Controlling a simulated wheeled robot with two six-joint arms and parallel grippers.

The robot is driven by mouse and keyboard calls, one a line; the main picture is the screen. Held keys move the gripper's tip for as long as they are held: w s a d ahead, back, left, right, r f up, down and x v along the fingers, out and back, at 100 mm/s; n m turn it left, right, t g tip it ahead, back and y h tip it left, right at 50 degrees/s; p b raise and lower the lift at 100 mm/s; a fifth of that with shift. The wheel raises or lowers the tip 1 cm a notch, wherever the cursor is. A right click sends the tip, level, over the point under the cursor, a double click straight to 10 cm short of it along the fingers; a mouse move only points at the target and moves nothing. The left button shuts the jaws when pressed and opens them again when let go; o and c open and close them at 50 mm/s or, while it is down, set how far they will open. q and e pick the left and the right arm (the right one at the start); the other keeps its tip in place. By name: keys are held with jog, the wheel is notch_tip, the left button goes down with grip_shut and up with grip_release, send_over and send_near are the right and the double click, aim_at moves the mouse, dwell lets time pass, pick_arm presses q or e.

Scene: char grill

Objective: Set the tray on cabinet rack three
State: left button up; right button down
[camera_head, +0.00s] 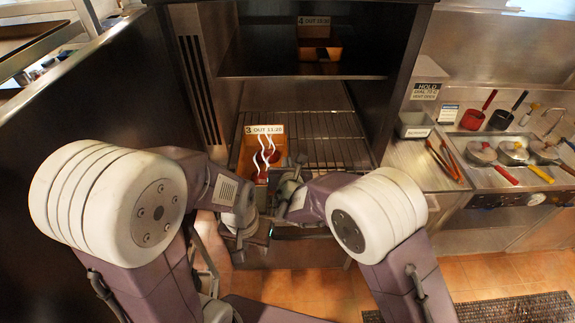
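An orange tray (248,158) lies on the left part of the wire rack (330,140) in the cabinet, beside the label reading "3 OUT 11:20" (263,129). Dark red food (271,157) with white wavy steam marks is in it. My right gripper (287,187) is at the tray's near right side, in front of the rack. My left gripper (243,226) is lower, at the cabinet's front edge. The near end of the tray is hidden by my grippers. I cannot see whether either gripper touches or holds it, and the fingers are too small and overlapped to read.
The shelf above holds another orange tray (320,50) labelled "4 OUT". A dark side panel (110,90) stands left. The rack's right half is clear.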

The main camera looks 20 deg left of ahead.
jog(key=shift+w+f, duration=0.1)
jog(key=shift+f, duration=0.45)
jog(key=shift+a+f, duration=0.1)
jog(key=shift+f, duration=0.15)
jog(key=c, duration=1.6)
grip_release()
jog(key=shift+c, duration=0.2)
jog(key=shift+s+r, duration=0.1)
jog(key=shift+s, duration=0.15)
jog(key=b+v, duration=0.3)
jog(key=v, duration=0.8)
jog(key=shift+s+d+r, duration=0.15)
jog(key=shift+s+d, duration=0.1)
